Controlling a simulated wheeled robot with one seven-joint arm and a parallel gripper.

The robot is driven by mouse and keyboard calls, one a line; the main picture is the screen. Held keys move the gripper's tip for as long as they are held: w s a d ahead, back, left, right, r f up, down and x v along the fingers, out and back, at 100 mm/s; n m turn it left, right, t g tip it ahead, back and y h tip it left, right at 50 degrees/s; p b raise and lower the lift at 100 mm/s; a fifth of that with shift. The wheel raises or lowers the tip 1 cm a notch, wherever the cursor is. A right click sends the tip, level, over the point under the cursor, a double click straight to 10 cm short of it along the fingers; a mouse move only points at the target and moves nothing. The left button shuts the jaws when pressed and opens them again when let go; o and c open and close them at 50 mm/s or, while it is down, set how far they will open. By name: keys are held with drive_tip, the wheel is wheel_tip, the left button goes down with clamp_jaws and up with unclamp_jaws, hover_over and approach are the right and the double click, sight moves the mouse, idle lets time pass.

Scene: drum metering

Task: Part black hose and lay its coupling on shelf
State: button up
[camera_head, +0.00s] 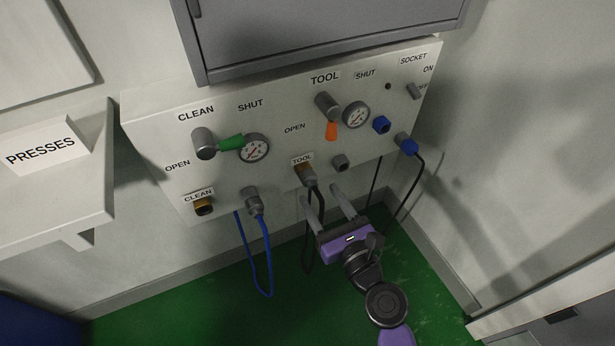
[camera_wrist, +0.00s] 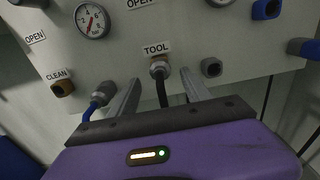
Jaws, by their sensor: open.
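The black hose (camera_head: 319,204) hangs in a loop from its coupling (camera_head: 309,174), which sits at the brass port labelled TOOL on the wall panel. In the wrist view the coupling (camera_wrist: 159,69) shows below the TOOL label, with the black hose (camera_wrist: 162,92) running down from it. My gripper (camera_head: 320,193) is open in front of the panel, just below the coupling. In the wrist view its fingers (camera_wrist: 160,78) stand either side of the hose, with gaps; contact is not visible. A pale shelf (camera_head: 85,205) with a PRESSES sign is at the left.
The panel (camera_head: 290,120) carries a green CLEAN lever (camera_head: 231,143) pointing right and an orange TOOL lever (camera_head: 331,131) pointing down. A blue hose (camera_head: 268,260) hangs left of my gripper. A blue plug (camera_head: 408,145) with a black cable is at the right. A cabinet (camera_head: 320,35) overhangs.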

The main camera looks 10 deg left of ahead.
sight(314, 187)
drive_tip(key=shift+x, duration=2.5)
clamp_jaws()
drive_tip(key=shift+s, duration=0.1)
drive_tip(key=shift+p+v, duration=0.5)
drive_tip(key=shift+v, duration=2.35)
drive_tip(key=shift+d, duration=0.1)
drive_tip(key=shift+v, duration=2)
